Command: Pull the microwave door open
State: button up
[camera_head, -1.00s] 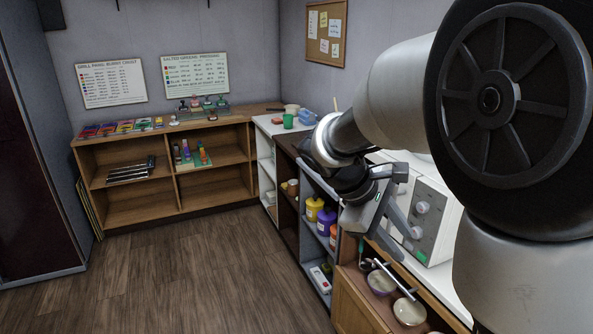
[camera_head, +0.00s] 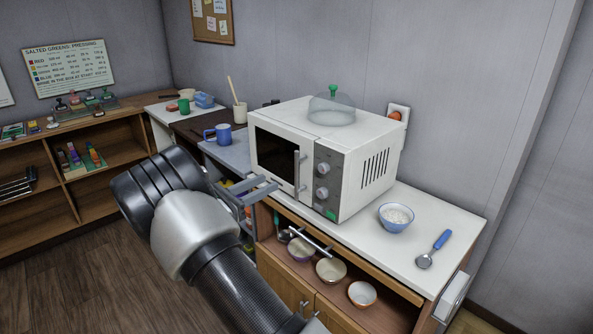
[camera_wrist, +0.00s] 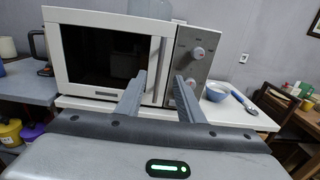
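The white microwave (camera_head: 340,140) stands on the white counter, its dark-windowed door (camera_head: 277,155) shut. The door's upright handle (camera_head: 299,175) is beside the grey control panel with two knobs (camera_head: 322,181). In the wrist view the door (camera_wrist: 105,58) fills the upper left, and the handle (camera_wrist: 166,72) shows between the finger directions. My gripper (camera_head: 268,187) is in front of the door, left of the handle in the head view. In the wrist view my gripper (camera_wrist: 160,77) has its two fingers spread with nothing held. The exact gap to the handle is unclear.
A glass dome with a green knob (camera_head: 332,106) sits on the microwave. A blue bowl (camera_head: 396,217) and a blue-handled scoop (camera_head: 434,249) lie on the counter (camera_head: 440,215) to the right. Several bowls sit on the shelf below. A blue mug (camera_head: 222,133) stands to the left.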

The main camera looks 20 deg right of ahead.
aim_at(296, 169)
jog(key=x, duration=1.3)
jog(key=shift+d, duration=0.15)
grip_shut()
